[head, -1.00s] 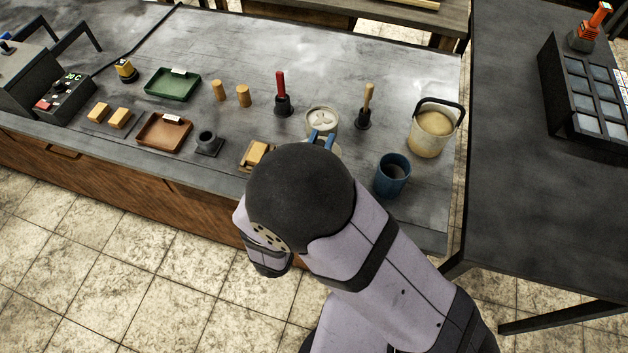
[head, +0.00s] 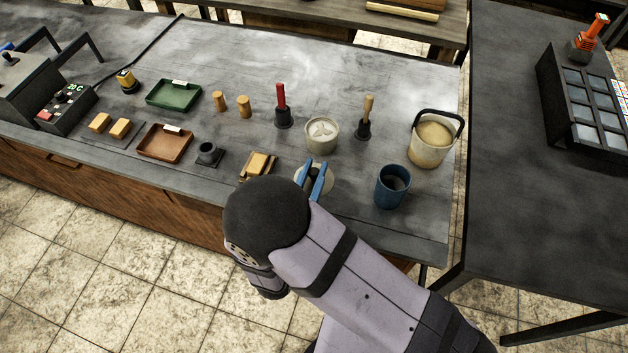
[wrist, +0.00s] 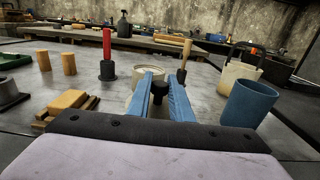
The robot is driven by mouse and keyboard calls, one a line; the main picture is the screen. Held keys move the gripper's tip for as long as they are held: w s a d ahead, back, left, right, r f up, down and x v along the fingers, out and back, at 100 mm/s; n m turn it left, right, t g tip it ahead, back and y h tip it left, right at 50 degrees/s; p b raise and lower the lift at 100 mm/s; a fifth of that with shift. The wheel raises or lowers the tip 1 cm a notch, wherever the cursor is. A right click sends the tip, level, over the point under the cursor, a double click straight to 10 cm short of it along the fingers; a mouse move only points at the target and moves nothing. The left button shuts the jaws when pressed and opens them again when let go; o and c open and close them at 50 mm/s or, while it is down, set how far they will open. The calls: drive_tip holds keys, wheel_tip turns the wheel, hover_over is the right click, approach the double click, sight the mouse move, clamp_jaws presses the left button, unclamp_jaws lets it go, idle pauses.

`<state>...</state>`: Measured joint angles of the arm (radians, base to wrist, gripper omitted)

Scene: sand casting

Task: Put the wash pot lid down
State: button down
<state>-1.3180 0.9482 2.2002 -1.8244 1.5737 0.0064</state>
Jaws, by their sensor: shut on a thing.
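My gripper (head: 315,167) is shut on the black knob (wrist: 158,88) of the wash pot lid. The lid (head: 329,180) shows in the head view as a pale disc around and under the blue fingers, near the table's front edge. I cannot tell whether it touches the tabletop. My arm and the fingers hide part of it, and little of the disc shows in the wrist view. A pale round pot (head: 322,135) with a three-lobed pattern on top stands just behind the lid. It also shows beyond the fingers in the wrist view (wrist: 140,71).
A blue cup (head: 391,187) stands right of the lid, and a wooden block on a stand (head: 257,165) lies left. Behind are a red-handled tool (head: 282,108), a wooden-handled tool (head: 366,118) and a sand-filled bucket (head: 431,142). The table's back is clear.

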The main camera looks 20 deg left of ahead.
drive_tip(key=shift+f, duration=2.05)
drive_tip(key=shift+f, duration=0.2)
drive_tip(key=c, duration=1.6)
unclamp_jaws()
drive_tip(key=shift+r, duration=0.15)
drive_tip(key=shift+s+r, duration=0.1)
drive_tip(key=shift+s, duration=0.35)
drive_tip(key=s+b, duration=0.2)
drive_tip(key=s, duration=0.9)
drive_tip(key=shift+s, duration=0.1)
